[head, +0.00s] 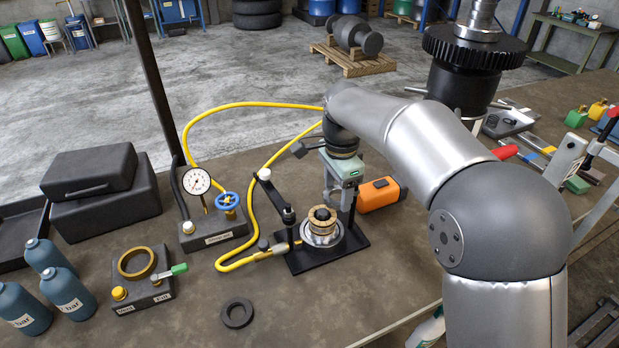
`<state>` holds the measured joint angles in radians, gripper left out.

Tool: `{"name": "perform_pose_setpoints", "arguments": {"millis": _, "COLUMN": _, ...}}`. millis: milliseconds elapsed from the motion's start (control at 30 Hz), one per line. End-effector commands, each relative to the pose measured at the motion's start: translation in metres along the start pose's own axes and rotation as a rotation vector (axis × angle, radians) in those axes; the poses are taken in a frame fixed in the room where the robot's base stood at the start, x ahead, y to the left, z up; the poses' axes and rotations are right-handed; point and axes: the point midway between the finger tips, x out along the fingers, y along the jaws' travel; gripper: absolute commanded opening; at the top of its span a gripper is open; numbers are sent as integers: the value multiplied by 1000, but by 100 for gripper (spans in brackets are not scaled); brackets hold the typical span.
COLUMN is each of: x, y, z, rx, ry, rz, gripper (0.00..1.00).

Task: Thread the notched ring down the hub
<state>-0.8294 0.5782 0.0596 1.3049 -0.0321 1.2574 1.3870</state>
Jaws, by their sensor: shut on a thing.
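The hub (322,238) is a silvery stepped round part standing upright on a black base plate (353,246). A tan ring with a notched-looking edge (322,217) sits around the hub's upper part, with a dark centre showing through it. My gripper (338,206), under a green-grey body, points down at the ring's far and right side and is shut on it. The fingertips are small here and partly hidden, so their exact contact is unclear. I cannot tell how far down the hub the ring sits.
A black post with a lever (288,215) and a yellow hose (235,262) stand close left of the hub. A gauge block (213,232) is further left. An orange case (378,194) lies right of my gripper. A dark ring (237,313) lies on the bench in front.

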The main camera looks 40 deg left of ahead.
Motion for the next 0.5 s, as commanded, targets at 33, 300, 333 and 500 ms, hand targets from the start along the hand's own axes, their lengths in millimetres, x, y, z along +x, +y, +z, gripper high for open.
{"name": "perform_pose_setpoints", "arguments": {"millis": 33, "x": -6, "y": -8, "z": 6, "rx": 0, "ry": 1, "rz": -1, "gripper": 30}}
{"name": "perform_pose_setpoints", "arguments": {"millis": 300, "x": -10, "y": -19, "z": 17, "rx": 9, "ry": 2, "rz": 0, "gripper": 30}}
{"name": "perform_pose_setpoints", "arguments": {"millis": 333, "x": -9, "y": -19, "z": 17, "rx": 9, "ry": 2, "rz": 0, "gripper": 30}}
{"name": "perform_pose_setpoints", "arguments": {"millis": 500, "x": -1, "y": -18, "z": 17, "rx": 8, "ry": 2, "rz": 0, "gripper": 30}}
